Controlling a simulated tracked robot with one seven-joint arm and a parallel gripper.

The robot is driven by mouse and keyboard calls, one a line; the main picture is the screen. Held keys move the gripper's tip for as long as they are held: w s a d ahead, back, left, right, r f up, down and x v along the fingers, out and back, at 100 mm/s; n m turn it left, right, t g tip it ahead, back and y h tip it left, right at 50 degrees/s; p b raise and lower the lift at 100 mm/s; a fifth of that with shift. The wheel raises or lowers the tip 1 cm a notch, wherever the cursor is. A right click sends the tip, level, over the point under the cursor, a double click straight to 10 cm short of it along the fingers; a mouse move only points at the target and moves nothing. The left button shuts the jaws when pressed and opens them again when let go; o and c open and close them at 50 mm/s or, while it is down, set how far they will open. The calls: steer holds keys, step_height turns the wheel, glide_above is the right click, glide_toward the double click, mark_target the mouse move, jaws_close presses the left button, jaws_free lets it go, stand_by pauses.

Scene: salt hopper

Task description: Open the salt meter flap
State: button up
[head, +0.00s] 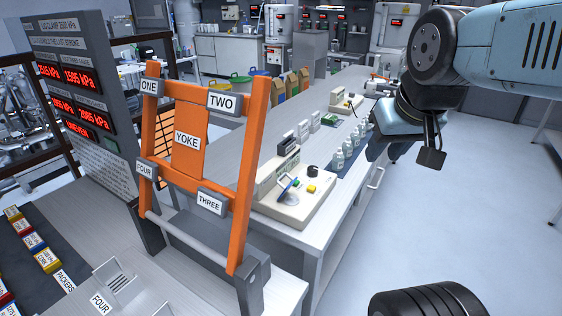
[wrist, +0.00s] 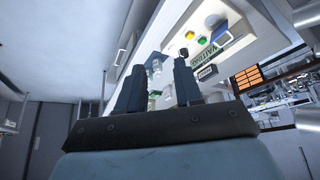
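No flap marked as the salt meter's can be made out in either view. A white bench instrument (head: 300,200) with a small tilted screen, a black knob and green and yellow buttons stands on the bench behind the orange yoke. It also shows, turned over, in the wrist view (wrist: 225,40). A second, similar small device (head: 346,103) stands farther back on the bench. My gripper (wrist: 158,64) is open, its two dark fingers apart with nothing seen between them. In the head view my arm hangs at the upper right, over the aisle beside the bench.
An orange frame labelled YOKE (head: 187,142) stands upright at the near left, beside a panel of red pressure readouts (head: 75,90). White bottles (head: 348,147) line the bench's right edge on a blue mat. The floor (head: 480,190) right of the bench is clear.

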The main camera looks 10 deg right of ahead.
steer(key=m+g+h, duration=0.1)
steer(key=m+g, duration=0.5)
steer(key=m, duration=0.2)
glide_above(283, 174)
steer(key=w+a, duration=0.1)
steer(key=f, duration=0.9)
steer(key=d+f, duration=0.1)
steer(key=f, duration=0.4)
steer(key=shift+s+f, duration=0.15)
steer(key=shift+s, duration=0.15)
jaws_close()
steer(key=shift+a, duration=0.1)
